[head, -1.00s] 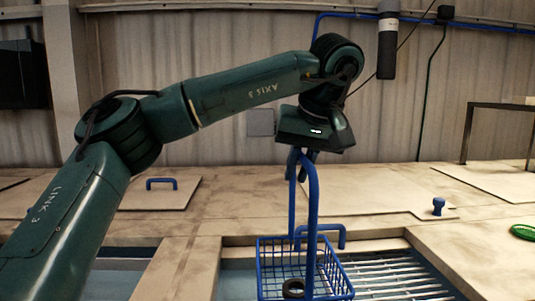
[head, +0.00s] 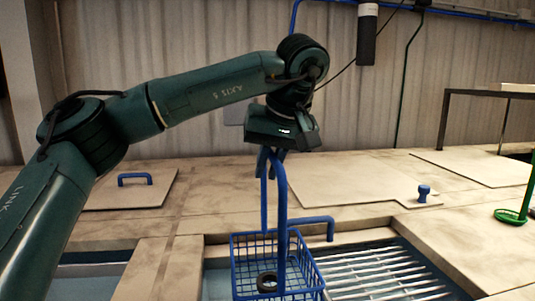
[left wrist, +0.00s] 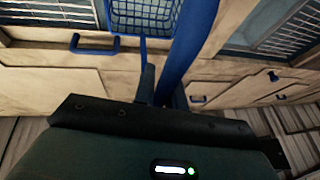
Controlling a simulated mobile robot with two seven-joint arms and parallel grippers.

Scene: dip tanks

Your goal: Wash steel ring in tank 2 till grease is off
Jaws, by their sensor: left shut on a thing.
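My left gripper (head: 271,165) is shut on the top of the tall blue handle of a wire basket (head: 308,268). The basket hangs upright below it, over an open tank in the bench. A dark, nearly black ring (head: 267,282) lies on the basket floor. In the left wrist view the gripper fingers (left wrist: 163,88) are at the blue handle, and part of the basket (left wrist: 148,14) shows at the top edge. I cannot tell whether the basket touches the liquid. No tank number is readable. My right gripper is not in view.
A slatted metal rack (head: 380,272) lies right of the basket. A blue bar handle (head: 320,220) stands just behind it. A lid (head: 150,194) with a blue handle is at left, and a blue knob (head: 423,193) at right. A green object (head: 510,216) stands far right.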

